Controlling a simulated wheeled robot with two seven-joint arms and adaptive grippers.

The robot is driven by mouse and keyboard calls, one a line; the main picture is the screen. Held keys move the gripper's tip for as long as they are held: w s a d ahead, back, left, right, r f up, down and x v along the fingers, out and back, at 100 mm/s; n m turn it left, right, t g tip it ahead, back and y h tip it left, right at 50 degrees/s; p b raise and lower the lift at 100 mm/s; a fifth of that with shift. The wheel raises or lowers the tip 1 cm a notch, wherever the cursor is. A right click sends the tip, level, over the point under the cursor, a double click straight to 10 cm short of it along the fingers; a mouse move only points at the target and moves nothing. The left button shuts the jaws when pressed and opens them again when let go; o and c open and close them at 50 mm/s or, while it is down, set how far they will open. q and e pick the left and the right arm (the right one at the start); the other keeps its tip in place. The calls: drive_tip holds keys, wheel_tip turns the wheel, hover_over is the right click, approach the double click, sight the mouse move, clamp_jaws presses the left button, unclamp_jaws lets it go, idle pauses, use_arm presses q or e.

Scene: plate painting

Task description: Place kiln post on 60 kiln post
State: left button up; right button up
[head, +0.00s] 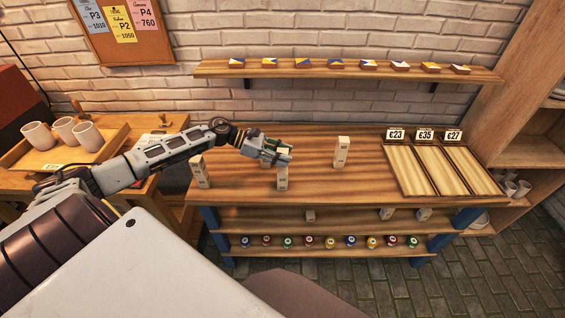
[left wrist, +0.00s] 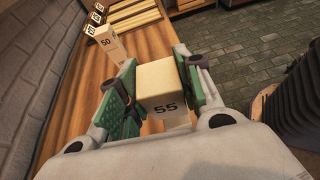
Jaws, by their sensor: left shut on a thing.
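In the head view a pale post section (head: 282,178) shows just below the fingers. I cannot tell whether it is the held post's lower part or another post under it. One post (head: 200,171) stands to the left and another (head: 341,152) to the right. The post marked 50 (left wrist: 107,42) stands beyond the gripper in the left wrist view. I cannot read a 60 on any post.
A tray with three price signs (head: 447,170) lies at the table's right. Small pots (head: 329,242) and a few short blocks (head: 386,213) sit on the lower shelves. A wall shelf (head: 348,70) holds painted tiles. The table between the right post and tray is clear.

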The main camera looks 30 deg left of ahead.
use_arm(q)
drive_tip(key=shift+f, duration=1.85)
use_arm(e)
drive_tip(key=shift+a+r, duration=0.2)
drive_tip(key=shift+a, duration=0.35)
drive_tip(key=shift+d+f, duration=0.1)
drive_tip(key=shift+d, duration=0.05)
use_arm(q)
drive_tip(key=shift+f, duration=0.1)
drive_tip(key=o, duration=1.1)
use_arm(e)
drive_tip(key=shift+d, duration=0.8)
drive_tip(key=shift+a, duration=0.1)
